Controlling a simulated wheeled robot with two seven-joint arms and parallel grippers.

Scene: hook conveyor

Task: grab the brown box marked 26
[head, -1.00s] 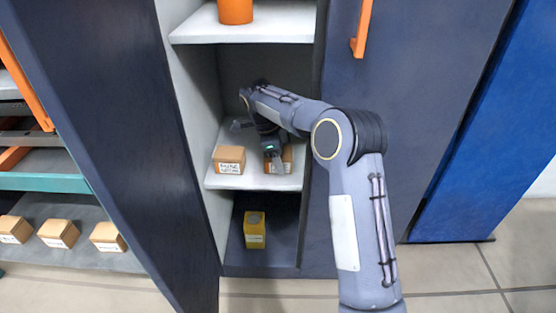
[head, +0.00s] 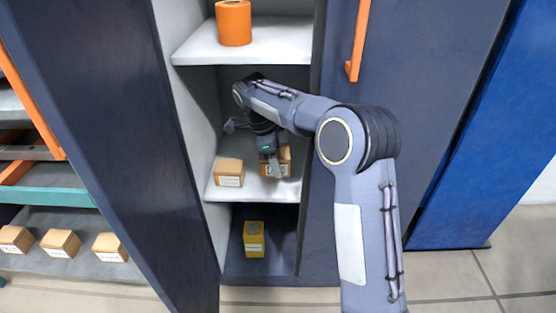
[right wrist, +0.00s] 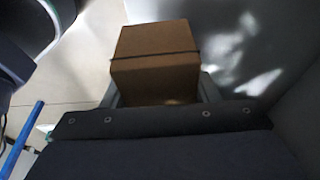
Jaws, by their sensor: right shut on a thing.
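A brown box (head: 283,160) with a white label stands on the middle shelf of the open cabinet, at the right. Its number is too small to read. My right gripper (head: 275,163) is shut on this box. In the right wrist view the box (right wrist: 157,58) sits between the fingers of my right gripper (right wrist: 158,92), which partly hide its lower part. A second brown box (head: 229,172) with a label stands on the same shelf to the left, apart from the gripper. My left gripper is not in view.
An orange cylinder (head: 233,23) stands on the upper shelf (head: 280,48). A yellow box (head: 254,240) stands in the bottom compartment. Several brown boxes (head: 61,243) rest on a rack at the left. The cabinet's dark open door (head: 110,130) lies between them and the shelves.

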